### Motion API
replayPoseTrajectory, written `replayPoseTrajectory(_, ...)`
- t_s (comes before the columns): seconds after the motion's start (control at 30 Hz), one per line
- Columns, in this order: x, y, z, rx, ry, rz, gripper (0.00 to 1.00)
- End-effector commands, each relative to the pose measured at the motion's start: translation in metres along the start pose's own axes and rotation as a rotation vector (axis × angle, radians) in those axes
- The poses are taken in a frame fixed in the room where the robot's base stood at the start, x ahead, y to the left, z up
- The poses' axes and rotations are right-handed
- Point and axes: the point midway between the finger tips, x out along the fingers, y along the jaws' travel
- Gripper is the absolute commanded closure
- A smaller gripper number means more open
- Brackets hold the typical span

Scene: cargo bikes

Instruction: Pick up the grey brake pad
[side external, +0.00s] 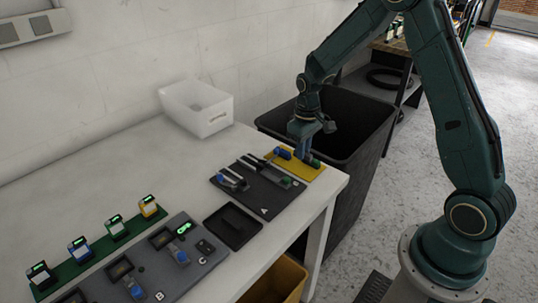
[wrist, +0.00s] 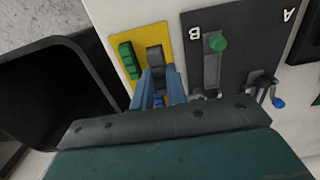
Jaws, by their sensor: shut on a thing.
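The yellow mat (side external: 312,174) lies at the right end of the table, and it also shows in the wrist view (wrist: 126,39). My gripper (side external: 304,157) is down at the mat, between a blue pad (side external: 283,153) and a green pad (side external: 315,163). In the wrist view, my gripper (wrist: 156,75) is shut on the grey brake pad (wrist: 155,56), whose upper part shows between the blue-grey fingers. The green pad (wrist: 129,60) lies left of it. A bit of blue (wrist: 158,101) shows between the fingers. I cannot tell whether the grey pad touches the mat.
A dark board (side external: 268,202) with tools and another green pad lies beside the mat. A large black bin (side external: 350,135) stands behind the table's right edge. A white box (side external: 203,116), a small black tray (side external: 232,226) and a grey board (side external: 150,265) are further left.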

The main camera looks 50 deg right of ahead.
Motion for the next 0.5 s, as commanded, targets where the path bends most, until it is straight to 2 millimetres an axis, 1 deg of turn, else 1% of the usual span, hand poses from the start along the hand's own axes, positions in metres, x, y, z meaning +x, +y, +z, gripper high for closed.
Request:
replayPoseTrajectory(0.3,-0.011,0.000,0.000,0.000,0.001,0.000,1.00)
replayPoseTrajectory(0.5,-0.016,0.000,0.000,0.000,0.000,0.000,1.00)
